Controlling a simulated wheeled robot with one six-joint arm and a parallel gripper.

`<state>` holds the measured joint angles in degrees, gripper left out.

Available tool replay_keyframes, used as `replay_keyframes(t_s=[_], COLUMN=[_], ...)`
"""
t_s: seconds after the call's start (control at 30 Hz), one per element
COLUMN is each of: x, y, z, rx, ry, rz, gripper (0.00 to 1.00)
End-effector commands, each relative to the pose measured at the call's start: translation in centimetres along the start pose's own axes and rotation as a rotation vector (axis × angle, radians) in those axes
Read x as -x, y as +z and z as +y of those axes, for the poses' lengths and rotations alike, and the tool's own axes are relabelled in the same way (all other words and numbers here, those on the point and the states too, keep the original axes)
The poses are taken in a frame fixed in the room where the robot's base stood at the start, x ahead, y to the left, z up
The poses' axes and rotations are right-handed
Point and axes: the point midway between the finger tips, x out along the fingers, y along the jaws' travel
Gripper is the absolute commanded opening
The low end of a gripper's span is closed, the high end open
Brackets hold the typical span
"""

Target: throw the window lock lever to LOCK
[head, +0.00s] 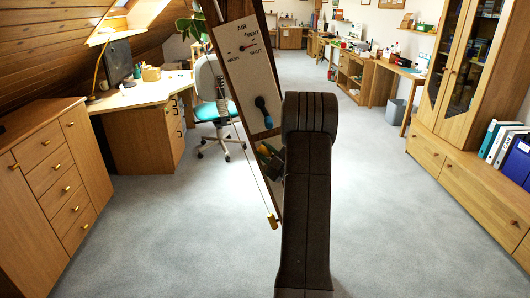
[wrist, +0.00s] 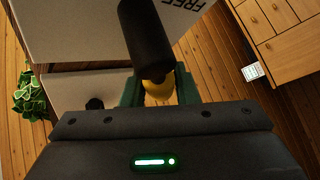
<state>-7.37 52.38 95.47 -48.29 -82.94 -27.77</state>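In the wrist view a black cylindrical handle (wrist: 146,40) with a yellow end piece (wrist: 160,90) runs down from the top, beside a white panel (wrist: 80,28) lettered FREE, seen upside down. I take it for the lock lever; no LOCK lettering shows. My gripper (wrist: 160,88) has its green fingers apart, one on each side of the yellow piece. I cannot tell if they touch it. In the head view my gripper (head: 268,158) is at the lower part of the tilted timber brace (head: 228,72), and my arm hides much of the lever area.
A white vent plate (head: 246,65) with a red pointer is higher on the brace, above a dark blue-ended knob (head: 262,108). A cord with a gold end (head: 273,222) hangs beside the brace. A drawer cabinet (head: 50,180) stands left, a bookcase (head: 475,90) right.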

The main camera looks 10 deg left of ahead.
Motion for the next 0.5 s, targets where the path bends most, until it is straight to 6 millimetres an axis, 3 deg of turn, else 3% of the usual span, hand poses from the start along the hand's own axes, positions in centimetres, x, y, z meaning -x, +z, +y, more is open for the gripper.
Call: replay_keyframes(t_s=[0.03, 0.13, 0.5], x=[0.01, 0.02, 0.14], y=[0.00, 0.00, 0.14], z=[0.01, 0.00, -0.06], rx=[0.000, 0.000, -0.023], ry=[0.000, 0.000, 0.020], rz=[0.000, 0.000, 0.008], gripper=[0.17, 0.00, 0.00])
